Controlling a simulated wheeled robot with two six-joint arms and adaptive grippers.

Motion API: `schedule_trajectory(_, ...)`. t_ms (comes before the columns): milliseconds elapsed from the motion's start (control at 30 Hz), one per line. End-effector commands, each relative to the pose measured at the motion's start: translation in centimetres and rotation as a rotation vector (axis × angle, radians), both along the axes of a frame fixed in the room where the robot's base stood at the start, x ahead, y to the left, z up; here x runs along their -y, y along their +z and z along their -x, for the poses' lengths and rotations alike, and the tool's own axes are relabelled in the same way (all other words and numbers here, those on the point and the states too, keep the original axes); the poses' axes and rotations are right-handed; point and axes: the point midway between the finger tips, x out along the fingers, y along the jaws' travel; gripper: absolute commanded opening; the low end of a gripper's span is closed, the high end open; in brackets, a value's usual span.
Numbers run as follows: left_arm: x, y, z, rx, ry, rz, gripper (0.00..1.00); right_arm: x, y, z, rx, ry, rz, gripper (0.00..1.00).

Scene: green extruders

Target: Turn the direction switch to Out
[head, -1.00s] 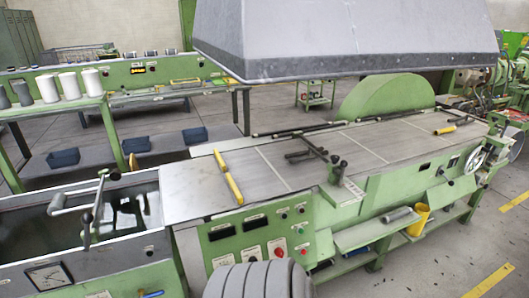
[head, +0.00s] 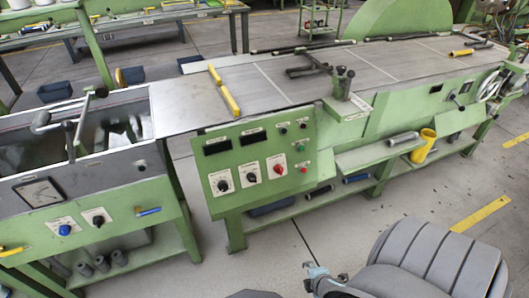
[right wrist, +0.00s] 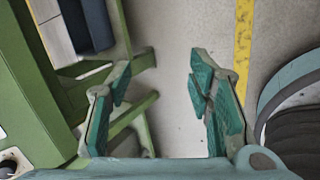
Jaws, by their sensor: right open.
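A green control panel (head: 258,165) faces me in the head view. Its lower row has two dark rotary switches, a left one (head: 222,185) and a middle one (head: 251,177), and a red-knobbed one (head: 278,168) to the right. Their labels are too small to read, so I cannot tell which is the direction switch or its setting. My right gripper (head: 318,274) shows low in the head view, below and right of the panel and apart from it. In the right wrist view my right gripper (right wrist: 160,68) is open and empty above the floor. My left gripper is not in view.
A tank (head: 75,135) with a crank handle stands left of the panel. The long bench (head: 290,80) carries yellow-handled tools. A shelf with a yellow cup (head: 424,146) juts out at right. The floor (head: 330,230) before the panel is clear.

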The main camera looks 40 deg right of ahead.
Motion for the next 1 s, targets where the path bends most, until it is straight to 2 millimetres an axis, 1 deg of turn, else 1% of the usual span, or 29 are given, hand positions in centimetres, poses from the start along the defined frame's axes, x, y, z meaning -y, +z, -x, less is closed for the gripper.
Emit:
schedule_trajectory(33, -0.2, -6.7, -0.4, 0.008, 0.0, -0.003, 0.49, 2.1, -2.6, -4.1, 0.045, 0.204, 0.181, 0.47)
schedule_trajectory(67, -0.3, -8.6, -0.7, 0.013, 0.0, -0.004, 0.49, 3.1, -1.6, -6.6, 0.064, 0.338, 0.319, 0.47)
schedule_trajectory(100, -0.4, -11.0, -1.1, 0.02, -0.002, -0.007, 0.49, 3.9, 0.1, -9.7, 0.088, 0.502, 0.512, 0.47)
schedule_trajectory(167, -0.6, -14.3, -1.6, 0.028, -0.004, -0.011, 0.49, 4.2, 3.2, -13.4, 0.111, 0.704, 0.802, 0.47)
schedule_trajectory(200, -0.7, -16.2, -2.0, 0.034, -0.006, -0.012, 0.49, 4.0, 5.5, -15.2, 0.122, 0.806, 0.988, 0.47)
schedule_trajectory(267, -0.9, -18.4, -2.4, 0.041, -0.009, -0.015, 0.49, 3.0, 8.7, -17.1, 0.127, 0.911, 1.236, 0.47)
schedule_trajectory(300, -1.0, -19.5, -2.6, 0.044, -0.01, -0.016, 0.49, 2.3, 10.6, -17.8, 0.127, 0.958, 1.376, 0.47)
schedule_trajectory(400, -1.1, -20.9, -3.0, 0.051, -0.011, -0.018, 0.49, 0.7, 14.2, -18.6, 0.121, 1.008, 1.61, 0.47)
schedule_trajectory(500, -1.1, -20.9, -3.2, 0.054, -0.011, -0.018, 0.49, 0.2, 16.0, -19.3, 0.115, 1.019, 1.699, 0.47)
schedule_trajectory(567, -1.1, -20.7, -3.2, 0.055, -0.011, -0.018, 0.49, 0.4, 16.4, -20.1, 0.112, 1.018, 1.708, 0.47)
schedule_trajectory(667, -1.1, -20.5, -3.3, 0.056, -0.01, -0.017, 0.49, 1.0, 16.6, -22.2, 0.113, 1.015, 1.704, 0.47)
schedule_trajectory(900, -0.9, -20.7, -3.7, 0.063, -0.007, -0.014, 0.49, 2.8, 16.5, -29.0, 0.113, 1.015, 1.698, 0.47)
schedule_trajectory(1000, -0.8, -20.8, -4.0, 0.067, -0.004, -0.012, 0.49, 3.2, 16.4, -31.1, 0.114, 1.017, 1.699, 0.47)
